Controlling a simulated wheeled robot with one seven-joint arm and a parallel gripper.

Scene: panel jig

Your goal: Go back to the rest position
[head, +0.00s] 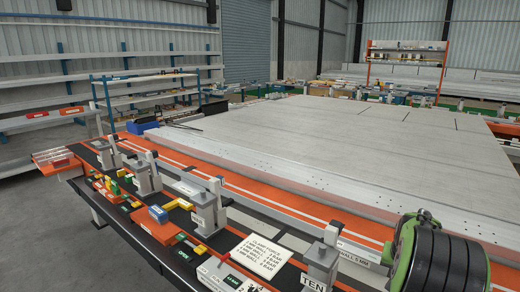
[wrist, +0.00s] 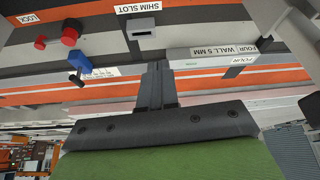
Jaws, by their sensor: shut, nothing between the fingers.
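My gripper (wrist: 157,84) shows in the wrist view, its two dark fingers together and empty. They point at the jig's edge, between the shim slot block (wrist: 141,31) and the "FOUR WALL 5 MM" label (wrist: 223,51). I cannot tell the exact gap to the surface. In the head view the fingers are not visible; a black and green part of my arm fills the lower right corner and hides that end of the jig.
The large grey panel (head: 330,130) lies on the orange-edged jig. Several grey clamps stand along the near edge, including one (head: 208,208) beside a blue block (head: 157,214). A clamp-force card (head: 262,255) lies in front. Blue racks (head: 150,90) stand behind; grey floor (head: 30,220) is clear at left.

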